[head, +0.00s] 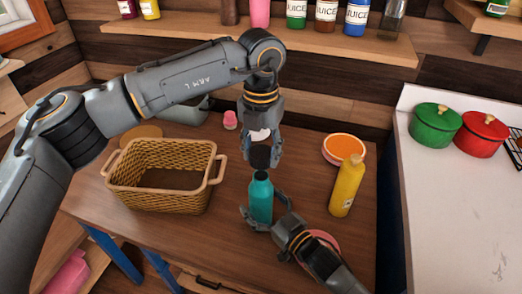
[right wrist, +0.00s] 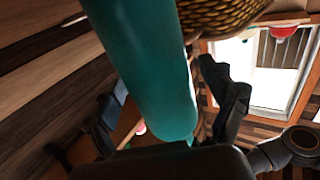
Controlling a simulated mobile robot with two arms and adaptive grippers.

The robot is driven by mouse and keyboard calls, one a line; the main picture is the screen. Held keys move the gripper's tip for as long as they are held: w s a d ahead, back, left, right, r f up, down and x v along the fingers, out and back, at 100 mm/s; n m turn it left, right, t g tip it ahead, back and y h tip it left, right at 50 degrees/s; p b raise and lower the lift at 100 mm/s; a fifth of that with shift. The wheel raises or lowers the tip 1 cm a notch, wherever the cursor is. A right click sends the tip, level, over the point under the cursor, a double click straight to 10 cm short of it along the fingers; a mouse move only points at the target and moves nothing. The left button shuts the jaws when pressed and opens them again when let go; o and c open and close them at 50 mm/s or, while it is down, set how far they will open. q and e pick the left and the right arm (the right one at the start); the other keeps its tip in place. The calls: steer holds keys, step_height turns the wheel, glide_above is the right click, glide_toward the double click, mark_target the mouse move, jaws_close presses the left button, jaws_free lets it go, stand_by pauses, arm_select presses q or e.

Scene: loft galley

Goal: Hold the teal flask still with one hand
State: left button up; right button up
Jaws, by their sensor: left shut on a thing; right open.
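The teal flask (head: 261,203) stands upright on the wooden table. Its narrow neck is uppermost. My left gripper (head: 262,156) is directly above the flask, pointing down, shut on a dark cap (head: 260,157). The cap looks slightly above the flask's mouth; whether they touch is hard to tell. My right gripper (head: 262,208) is open low around the flask, one finger on each side. In the right wrist view the flask (right wrist: 150,70) fills the space between the open fingers (right wrist: 170,108), and contact is unclear.
A wicker basket (head: 160,196) stands left of the flask. A yellow bottle (head: 346,186) and an orange-topped round container (head: 343,149) stand to the right. A pink round thing (head: 324,240) is partly hidden by my right arm. A small pink-capped item (head: 230,120) is behind.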

steer(key=v, duration=1.2)
arm_select(q)
steer(key=shift+s, duration=0.1)
arm_select(e)
steer(key=shift+d, duration=0.15)
